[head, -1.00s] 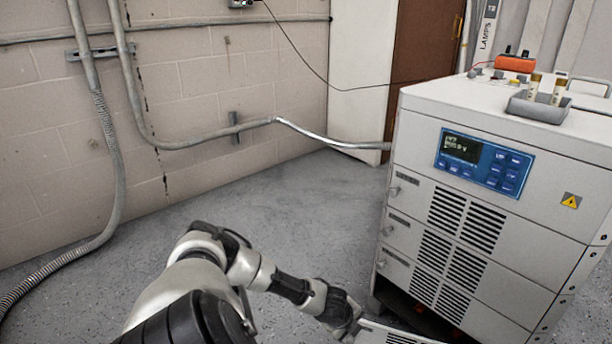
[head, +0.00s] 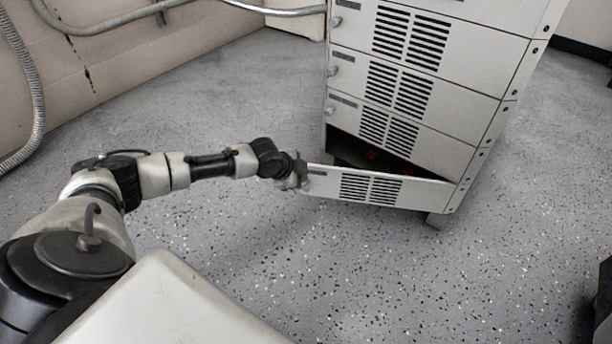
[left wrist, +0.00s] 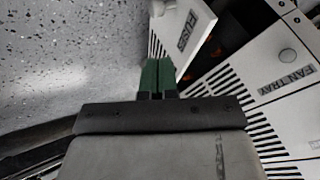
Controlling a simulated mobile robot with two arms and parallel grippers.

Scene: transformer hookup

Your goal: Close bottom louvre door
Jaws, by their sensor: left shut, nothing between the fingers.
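The bottom louvre door (head: 372,187) is a light grey panel with black slots. It stands open, swung out from the cabinet (head: 420,60), with its right end at the cabinet's right front corner. A dark opening (head: 372,158) shows behind it. In the head view my left gripper (head: 303,180) is at the door's free left end. In the left wrist view its green fingertips (left wrist: 157,76) are shut and empty, close to the door (left wrist: 182,30), which bears partly readable lettering. I cannot tell whether they touch it. My right gripper is not in view.
Above the opening, several louvred panels with round knobs are shut, one marked "FAN TRAY" (left wrist: 290,75). Speckled floor (head: 330,270) is clear in front of the door. A conduit (head: 100,25) runs along the wall at the upper left.

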